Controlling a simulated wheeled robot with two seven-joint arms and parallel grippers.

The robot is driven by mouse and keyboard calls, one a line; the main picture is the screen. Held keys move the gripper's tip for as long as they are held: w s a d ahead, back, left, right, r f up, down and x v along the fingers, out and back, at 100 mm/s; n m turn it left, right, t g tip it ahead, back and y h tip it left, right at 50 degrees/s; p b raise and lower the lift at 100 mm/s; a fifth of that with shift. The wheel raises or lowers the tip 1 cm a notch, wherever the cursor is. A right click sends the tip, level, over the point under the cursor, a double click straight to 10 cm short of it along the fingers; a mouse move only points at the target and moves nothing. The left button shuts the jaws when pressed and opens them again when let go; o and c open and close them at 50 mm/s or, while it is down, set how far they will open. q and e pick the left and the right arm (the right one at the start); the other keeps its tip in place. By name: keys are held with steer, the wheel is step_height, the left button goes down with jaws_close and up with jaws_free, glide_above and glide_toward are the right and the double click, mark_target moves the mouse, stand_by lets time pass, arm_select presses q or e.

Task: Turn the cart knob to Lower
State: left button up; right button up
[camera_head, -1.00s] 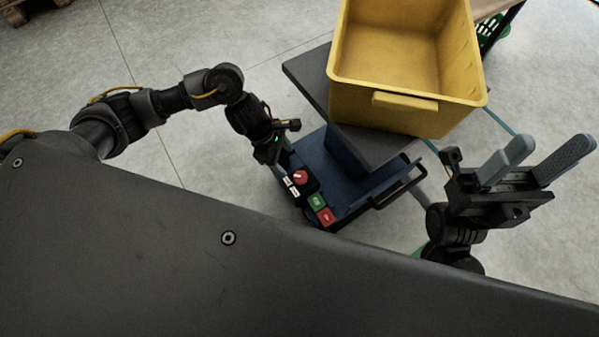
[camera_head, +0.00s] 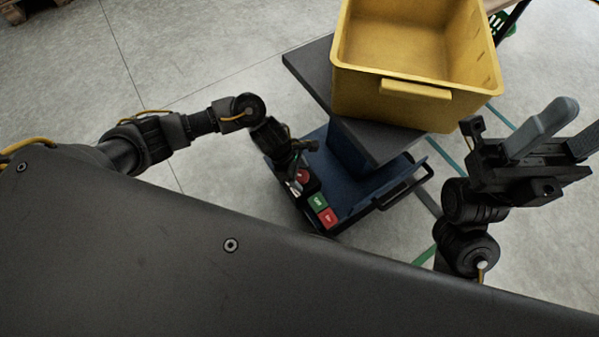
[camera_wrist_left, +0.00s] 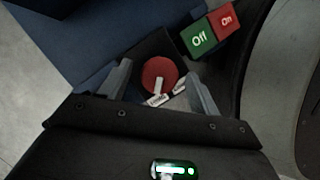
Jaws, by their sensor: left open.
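The cart's red round knob (camera_wrist_left: 160,70) sits on a black panel, with a pale pointer mark directed toward two small white labels (camera_wrist_left: 157,100) whose text I cannot read. In the left wrist view, my left gripper (camera_wrist_left: 159,78) is open, with one finger on each side of the knob; contact is not clear. In the head view the knob (camera_head: 303,175) is partly hidden by my left gripper (camera_head: 300,162). My right gripper (camera_head: 578,122) is empty, fingers apart, raised right of the cart. The blue cart (camera_head: 352,192) has a dark raised platform (camera_head: 310,72).
A green Off button (camera_wrist_left: 199,38) and a red On button (camera_wrist_left: 224,20) lie beside the knob. A yellow bin (camera_head: 415,90) stands on the platform. A black handle (camera_head: 408,188) sticks out at the cart's right side. Bare floor (camera_head: 220,60) lies to the left.

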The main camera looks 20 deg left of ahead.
arm_select(q)
steer(key=c, duration=1)
steer(key=shift+o, duration=0.2)
